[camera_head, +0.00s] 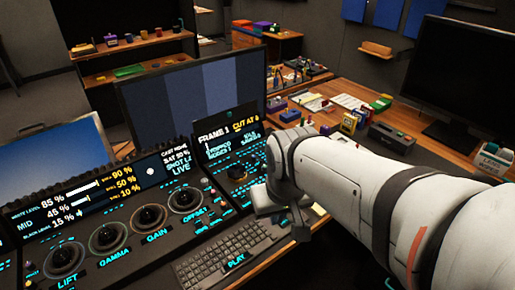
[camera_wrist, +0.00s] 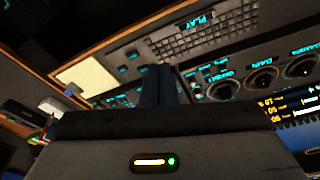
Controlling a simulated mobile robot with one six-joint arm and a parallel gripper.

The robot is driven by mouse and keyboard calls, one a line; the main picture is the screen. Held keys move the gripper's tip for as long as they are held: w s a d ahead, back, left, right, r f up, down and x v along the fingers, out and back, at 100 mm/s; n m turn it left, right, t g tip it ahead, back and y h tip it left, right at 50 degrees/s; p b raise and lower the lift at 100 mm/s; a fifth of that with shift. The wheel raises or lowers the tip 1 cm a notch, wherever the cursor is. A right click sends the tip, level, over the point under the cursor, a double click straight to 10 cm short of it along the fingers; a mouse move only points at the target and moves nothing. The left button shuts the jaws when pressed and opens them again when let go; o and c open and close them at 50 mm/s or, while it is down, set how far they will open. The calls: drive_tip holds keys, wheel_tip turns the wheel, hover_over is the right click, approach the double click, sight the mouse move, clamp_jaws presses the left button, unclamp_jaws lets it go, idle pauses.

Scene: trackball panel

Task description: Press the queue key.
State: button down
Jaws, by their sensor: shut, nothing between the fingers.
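The dark trackball panel (camera_head: 130,232) shows at the left and middle of the head view, with cyan labels LIFT, GAMMA, GAIN and OFFSET. To its right is a module with a small screen (camera_head: 228,133) reading FRAME 1, and lit controls under it. I cannot read a queue key label in either view. My gripper (camera_wrist: 158,75) is shut and empty in the wrist view, its dark fingers over the panel near small cyan-lit keys (camera_wrist: 128,63). In the head view my gripper is over the right end of the panel, hiding some controls. Contact cannot be told.
A keyboard (camera_head: 218,259) marked PLAY lies in front of the panel. A dark monitor (camera_head: 190,93) stands behind it. On the right, the wooden desk (camera_head: 345,92) holds notebooks, boxes and a black monitor (camera_head: 462,80). A yellow-white pad (camera_wrist: 85,77) shows in the wrist view.

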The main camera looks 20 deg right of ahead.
drive_tip(key=shift+a, duration=0.15)
drive_tip(key=w+f+m+y+p, duration=0.4)
drive_tip(key=w+m+y+p, duration=0.2)
drive_tip(key=w+m, duration=0.45)
drive_tip(key=w+d+f+m+t+p, duration=0.1)
drive_tip(key=w+d+f+m+t, duration=0.1)
drive_tip(key=w+d+f+m, duration=0.2)
drive_tip(key=w+d+f+m+t+h+p, duration=0.1)
drive_tip(key=w+d+f+m+t+p, duration=0.1)
drive_tip(key=d+m, duration=0.4)
drive_tip(key=w+d+f+t, duration=0.1)
drive_tip(key=w+d+f, duration=0.1)
drive_tip(key=d, duration=0.2)
drive_tip(key=shift+d+f, duration=0.15)
drive_tip(key=shift+d, duration=0.05)
